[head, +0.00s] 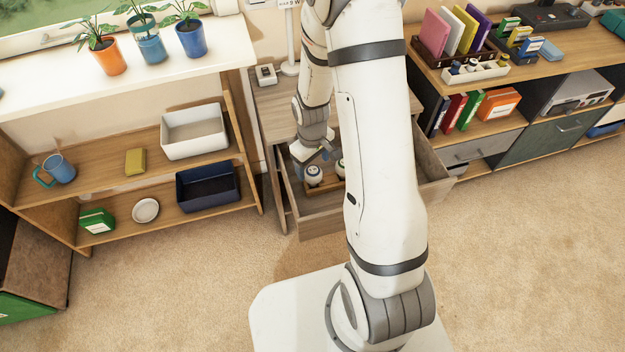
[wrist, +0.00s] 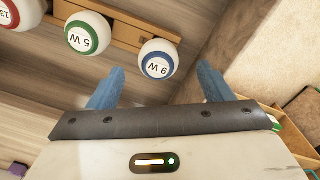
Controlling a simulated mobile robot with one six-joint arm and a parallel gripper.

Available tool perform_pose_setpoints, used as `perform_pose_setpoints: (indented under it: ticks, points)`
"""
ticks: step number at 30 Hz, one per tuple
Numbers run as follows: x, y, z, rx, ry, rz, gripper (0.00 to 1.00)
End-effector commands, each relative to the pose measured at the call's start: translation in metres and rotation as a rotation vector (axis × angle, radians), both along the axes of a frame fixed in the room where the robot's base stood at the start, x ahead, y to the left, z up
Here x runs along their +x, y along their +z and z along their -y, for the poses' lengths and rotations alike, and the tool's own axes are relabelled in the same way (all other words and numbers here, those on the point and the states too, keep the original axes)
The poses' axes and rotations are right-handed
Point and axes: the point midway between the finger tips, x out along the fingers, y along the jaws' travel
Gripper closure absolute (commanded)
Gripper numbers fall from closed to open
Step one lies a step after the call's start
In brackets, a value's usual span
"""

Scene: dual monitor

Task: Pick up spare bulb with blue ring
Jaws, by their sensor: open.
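The spare bulb with the blue ring (wrist: 158,60) is a white globe marked "9 W". It sits at the end of a row in a wooden holder (wrist: 125,28) inside an open drawer. In the head view the bulb (head: 314,174) shows in the drawer under my arm. My gripper (wrist: 160,80) is open, its two blue fingers on either side of the bulb in the wrist view, with the bulb a little beyond the fingertips. I cannot tell whether they touch. In the head view my gripper (head: 313,158) is over the drawer and partly hidden.
A green-ringed bulb (wrist: 88,33) marked "5 W" and a red-ringed bulb (wrist: 22,12) stand beside it. The drawer wall (wrist: 220,40) rises close on the right in the wrist view. Shelves (head: 100,165) stand at left, a cabinet (head: 520,140) at right.

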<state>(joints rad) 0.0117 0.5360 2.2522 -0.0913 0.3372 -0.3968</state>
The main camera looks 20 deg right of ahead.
Motion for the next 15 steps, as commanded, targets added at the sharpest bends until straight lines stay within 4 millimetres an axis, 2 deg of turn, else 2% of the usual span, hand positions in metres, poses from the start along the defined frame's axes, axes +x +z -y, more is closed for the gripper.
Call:
perform_pose_setpoints:
  ticks: [10, 15]
  points:
    - [0.002, -0.038, 0.001, 0.000, 0.001, -0.004, 0.27]
    - [0.006, -0.064, 0.002, 0.001, 0.002, -0.005, 0.27]
